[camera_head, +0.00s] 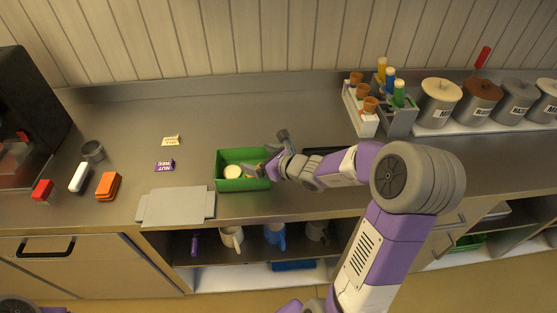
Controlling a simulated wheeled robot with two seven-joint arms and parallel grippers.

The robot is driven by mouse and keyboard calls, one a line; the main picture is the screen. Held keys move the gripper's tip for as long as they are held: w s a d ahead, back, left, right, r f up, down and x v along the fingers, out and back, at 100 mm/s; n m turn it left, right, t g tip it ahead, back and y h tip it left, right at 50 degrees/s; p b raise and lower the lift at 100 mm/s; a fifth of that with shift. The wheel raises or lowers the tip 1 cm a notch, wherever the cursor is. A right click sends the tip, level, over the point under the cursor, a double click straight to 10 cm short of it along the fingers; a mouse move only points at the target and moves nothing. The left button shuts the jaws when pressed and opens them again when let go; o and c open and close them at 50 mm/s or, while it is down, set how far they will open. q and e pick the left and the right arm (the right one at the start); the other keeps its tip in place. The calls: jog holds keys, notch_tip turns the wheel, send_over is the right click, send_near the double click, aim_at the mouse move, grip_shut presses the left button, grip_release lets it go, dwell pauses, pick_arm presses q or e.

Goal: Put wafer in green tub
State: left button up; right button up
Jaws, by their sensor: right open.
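The green tub (217,175) stands on the steel counter, left of my right gripper. A round cream-coloured piece (233,172), which looks like the wafer, lies inside the tub toward its left side. Another pale bit shows beside it, partly hidden by a finger. My right gripper (267,155) is open at the tub's right end, one finger over the tub and the other behind and above its far right corner. It appears to hold nothing. The tub's right end is partly covered by the gripper. My left gripper is out of view.
A grey board (176,206) lies at the counter's front edge. Orange stacked pieces (108,186), a white item (79,177) and a red item (42,189) are at left. Cone racks (400,120) and lidded wells (440,104) stand at back right. The counter behind the tub is clear.

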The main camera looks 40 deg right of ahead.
jog(key=p+v, duration=0.3)
jog(key=v, duration=0.9)
jog(key=shift+r, duration=0.25)
